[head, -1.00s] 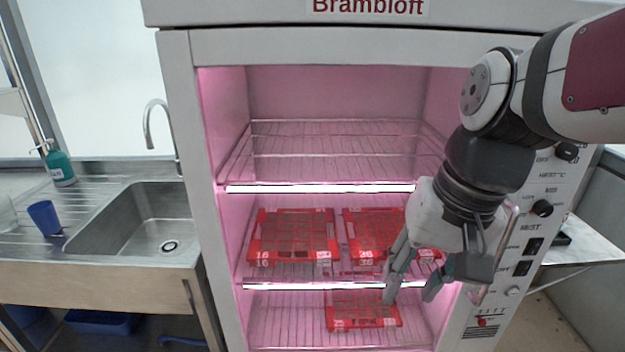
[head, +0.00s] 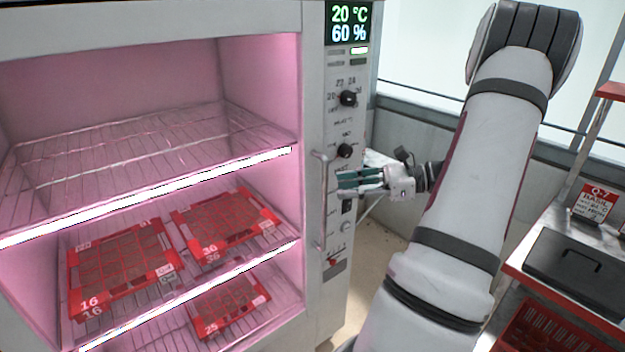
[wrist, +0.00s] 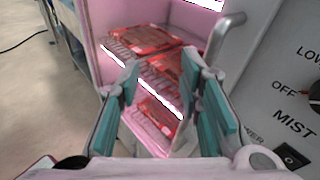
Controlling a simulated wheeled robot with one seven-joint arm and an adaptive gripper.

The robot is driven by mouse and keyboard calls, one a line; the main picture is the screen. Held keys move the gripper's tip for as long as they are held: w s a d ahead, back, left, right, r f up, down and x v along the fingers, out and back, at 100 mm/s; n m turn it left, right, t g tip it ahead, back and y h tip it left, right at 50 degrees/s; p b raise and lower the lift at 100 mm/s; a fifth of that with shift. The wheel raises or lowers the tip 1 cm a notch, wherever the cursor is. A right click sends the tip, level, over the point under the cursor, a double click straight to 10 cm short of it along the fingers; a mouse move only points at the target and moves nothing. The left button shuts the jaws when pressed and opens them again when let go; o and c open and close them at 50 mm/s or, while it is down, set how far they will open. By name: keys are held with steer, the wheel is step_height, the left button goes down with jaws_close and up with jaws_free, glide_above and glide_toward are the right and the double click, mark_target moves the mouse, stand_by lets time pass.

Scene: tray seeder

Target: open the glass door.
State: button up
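The cabinet's glass door has a pale frame (head: 313,60) and looks shut; the pane is too clear to make out. Its upright bar handle (head: 319,200) is on the right side of the door, beside the control panel. The handle's upper part also shows in the wrist view (wrist: 222,32), right of my fingers and not between them. My gripper (head: 342,182) is in front of the control panel, a little right of the handle in the head view. In the wrist view its teal-padded fingers (wrist: 162,75) are spread with nothing between them.
The control panel (head: 345,120) has knobs and switches close to my gripper. Red seed trays (head: 122,268) sit on wire shelves inside the cabinet. A bench with a black case (head: 575,265) and a red crate (head: 540,335) is at the right. Floor shows below the panel.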

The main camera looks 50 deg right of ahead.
steer(key=s+d+f+m+t+h, duration=0.2)
steer(key=s+d+m+t+h, duration=0.15)
steer(key=s+d, duration=0.2)
steer(key=x, duration=1.4)
steer(key=shift+d+r+y, duration=0.2)
steer(key=shift+y, duration=0.25)
jaws_close()
